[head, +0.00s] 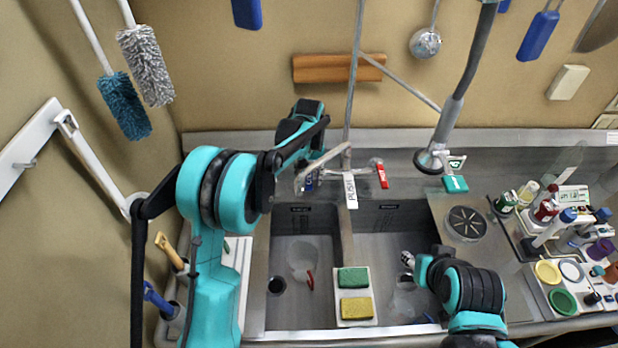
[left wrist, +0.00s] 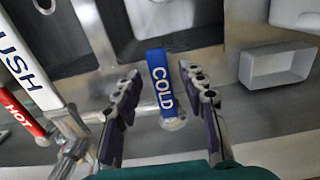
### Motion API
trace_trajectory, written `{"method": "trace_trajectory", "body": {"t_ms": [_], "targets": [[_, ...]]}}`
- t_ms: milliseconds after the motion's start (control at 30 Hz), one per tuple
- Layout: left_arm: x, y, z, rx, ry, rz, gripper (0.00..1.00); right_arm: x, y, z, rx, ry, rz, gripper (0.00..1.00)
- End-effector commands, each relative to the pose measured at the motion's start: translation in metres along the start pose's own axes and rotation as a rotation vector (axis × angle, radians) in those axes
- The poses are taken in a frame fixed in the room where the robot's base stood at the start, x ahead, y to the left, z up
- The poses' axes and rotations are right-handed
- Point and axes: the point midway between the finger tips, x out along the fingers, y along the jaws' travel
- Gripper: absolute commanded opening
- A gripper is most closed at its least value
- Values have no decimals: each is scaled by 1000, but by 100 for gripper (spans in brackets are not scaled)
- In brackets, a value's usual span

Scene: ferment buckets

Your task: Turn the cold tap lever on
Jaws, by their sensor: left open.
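The cold tap lever (left wrist: 161,84) is blue with COLD in white letters. In the left wrist view it lies between the two fingers of my left gripper (left wrist: 158,76), which is open with a gap on each side of the lever. In the head view the blue lever (head: 310,181) is partly hidden near the spout, and my left arm reaches to it from the left. The red hot lever (head: 382,176) is on the tap's right side; it also shows in the left wrist view (left wrist: 22,112). My right gripper (head: 408,262) is over the right basin, its fingers unclear.
A white PUSH tag (head: 350,191) hangs between the levers. A sprayer hose (head: 470,60) hangs at right. Two sink basins lie in front, with a green sponge (head: 353,278) and a yellow sponge (head: 356,307) on the divider. Bottles and jars crowd the right counter.

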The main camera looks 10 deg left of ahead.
Motion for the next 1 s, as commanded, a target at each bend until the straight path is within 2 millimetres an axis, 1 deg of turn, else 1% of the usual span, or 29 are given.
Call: {"method": "trace_trajectory", "body": {"t_ms": [167,200,267,300,333,367,733,867,1000], "targets": [[0,0,0,0,0,0,41,0,0,0,0,0,0,40],[0,0,0,0,0,0,39,0,0,0,0,0,0,40],[0,0,0,0,0,0,23,0,0,0,0,0,0,40],[0,0,0,0,0,0,12,0,0,0,0,0,0,40],[0,0,0,0,0,0,4,0,0,0,0,0,0,40],[0,0,0,0,0,0,0,0,0,0,0,0,0,40],[0,-2,0,26,0,0,0,1,0,0,0,0,0,40],[0,-7,0,77,-1,0,0,2,0,1,0,0,0,40],[0,-15,-1,168,-1,0,0,4,0,3,0,0,0,40]]}}
